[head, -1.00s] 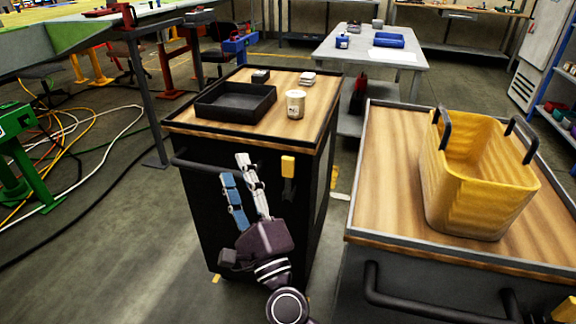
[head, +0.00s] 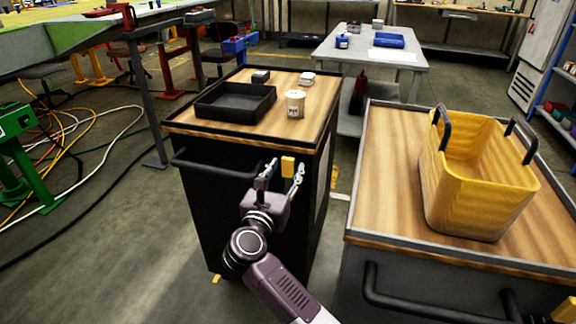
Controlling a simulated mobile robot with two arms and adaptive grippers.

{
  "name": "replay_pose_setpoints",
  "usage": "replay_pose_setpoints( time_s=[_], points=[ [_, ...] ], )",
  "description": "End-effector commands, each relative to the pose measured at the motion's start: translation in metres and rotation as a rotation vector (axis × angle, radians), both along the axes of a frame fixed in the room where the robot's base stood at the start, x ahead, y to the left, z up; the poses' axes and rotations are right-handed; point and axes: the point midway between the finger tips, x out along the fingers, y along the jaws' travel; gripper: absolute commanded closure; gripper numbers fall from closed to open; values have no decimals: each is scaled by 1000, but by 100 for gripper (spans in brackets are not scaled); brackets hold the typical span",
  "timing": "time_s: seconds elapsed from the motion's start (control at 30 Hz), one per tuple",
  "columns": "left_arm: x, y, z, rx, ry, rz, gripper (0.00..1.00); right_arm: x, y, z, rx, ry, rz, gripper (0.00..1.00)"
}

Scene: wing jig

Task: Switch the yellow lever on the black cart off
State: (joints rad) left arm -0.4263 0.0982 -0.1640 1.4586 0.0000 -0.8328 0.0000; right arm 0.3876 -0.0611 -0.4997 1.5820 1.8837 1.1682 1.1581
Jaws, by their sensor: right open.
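The black cart (head: 240,225) stands in the middle of the head view with a wooden top. The yellow lever (head: 288,165) is on its front face, near the right corner just below the top. My right gripper (head: 283,172) is open, its two fingers pointing at the cart front, one on each side of the lever as seen here. I cannot tell whether a finger touches it. The lower part of the lever is partly hidden by the gripper. My left gripper is not in view.
A black tray (head: 236,103), a white cup (head: 295,104) and small items lie on the cart top. A black handle bar (head: 215,170) runs across its front left. A second cart (head: 385,160) with a yellow basket (head: 475,185) stands close on the right. Cables lie at left.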

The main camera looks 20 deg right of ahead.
Motion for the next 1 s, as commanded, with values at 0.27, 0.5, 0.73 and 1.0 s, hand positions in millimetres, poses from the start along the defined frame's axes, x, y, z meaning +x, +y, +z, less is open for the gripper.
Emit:
replay_pose_setpoints(
  time_s=[0.27, 0.5, 0.73, 1.0],
  points=[
    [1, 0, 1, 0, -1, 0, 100, 18, -12, 0, -1, 0, 1, 58],
    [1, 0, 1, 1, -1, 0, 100, 18, -12, 0, -1, -1, 1, 60],
    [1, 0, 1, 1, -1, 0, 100, 18, -12, 0, -1, 0, 1, 86],
    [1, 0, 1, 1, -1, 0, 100, 18, -12, 0, -1, 0, 1, 100]
  ],
)
